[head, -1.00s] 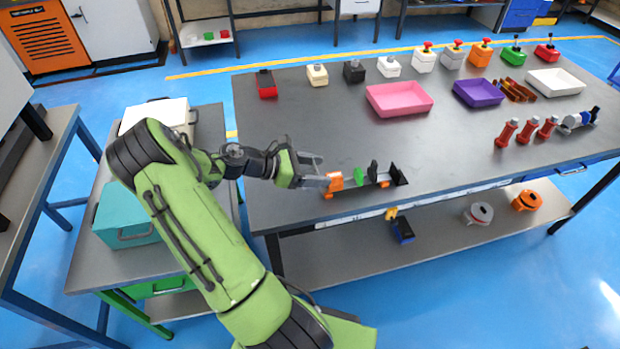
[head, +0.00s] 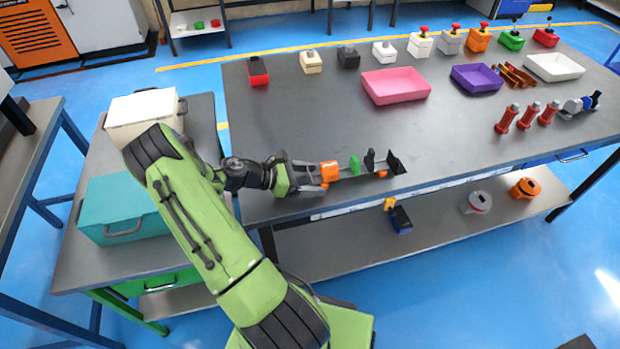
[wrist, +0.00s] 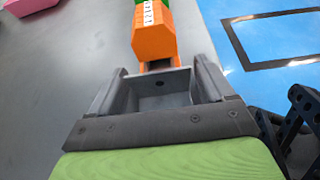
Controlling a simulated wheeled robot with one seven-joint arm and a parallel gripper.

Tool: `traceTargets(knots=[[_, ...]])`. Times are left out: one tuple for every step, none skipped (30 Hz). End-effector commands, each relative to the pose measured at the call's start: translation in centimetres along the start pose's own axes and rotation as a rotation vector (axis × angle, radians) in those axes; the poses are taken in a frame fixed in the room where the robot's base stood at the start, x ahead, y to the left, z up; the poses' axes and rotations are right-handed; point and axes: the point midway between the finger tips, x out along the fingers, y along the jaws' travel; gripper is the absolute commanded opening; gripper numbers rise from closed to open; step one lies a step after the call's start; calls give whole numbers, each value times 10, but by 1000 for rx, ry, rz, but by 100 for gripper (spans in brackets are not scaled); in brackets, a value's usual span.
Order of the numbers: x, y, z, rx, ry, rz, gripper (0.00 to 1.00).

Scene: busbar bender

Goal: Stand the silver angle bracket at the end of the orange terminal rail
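My gripper (head: 312,178) is at the left end of the terminal rail, close beside the orange end block (head: 329,172). In the wrist view a grey, silver-looking angle bracket (wrist: 163,95) with a small hole sits between the two fingers, which press on its sides. The orange block (wrist: 153,33) is straight ahead of it, with a white numbered strip. Whether the bracket touches the rail or table is hard to tell. The rail runs right past a green piece (head: 354,166) and dark upright plates (head: 370,160).
The rail lies near the front edge of the grey table (head: 290,120). A pink tray (head: 396,86), a purple tray (head: 476,78) and several red-handled parts (head: 507,118) stand farther back and right. A teal case (head: 115,210) is on the left bench.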

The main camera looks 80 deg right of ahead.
Motion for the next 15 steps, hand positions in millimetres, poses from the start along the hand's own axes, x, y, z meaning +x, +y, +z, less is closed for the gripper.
traceTargets(knots=[[0, 0, 0, 0, -1, 0, 89], [0, 0, 1, 0, -1, 0, 94], [0, 0, 1, 1, -1, 0, 94], [0, 0, 1, 1, -1, 0, 94], [0, 0, 1, 1, -2, 0, 94], [0, 0, 1, 1, -2, 0, 94], [0, 0, 1, 1, -2, 0, 94], [0, 0, 1, 1, -2, 0, 94], [0, 0, 1, 1, -2, 0, 94], [-1, 0, 1, 1, -2, 1, 94], [-3, 1, 1, 1, -2, 2, 94], [-8, 1, 2, 1, -2, 4, 94], [-12, 1, 2, 1, -2, 4, 94], [-18, 1, 2, 1, -1, 5, 94], [-28, 2, 2, 1, -1, 7, 94]])
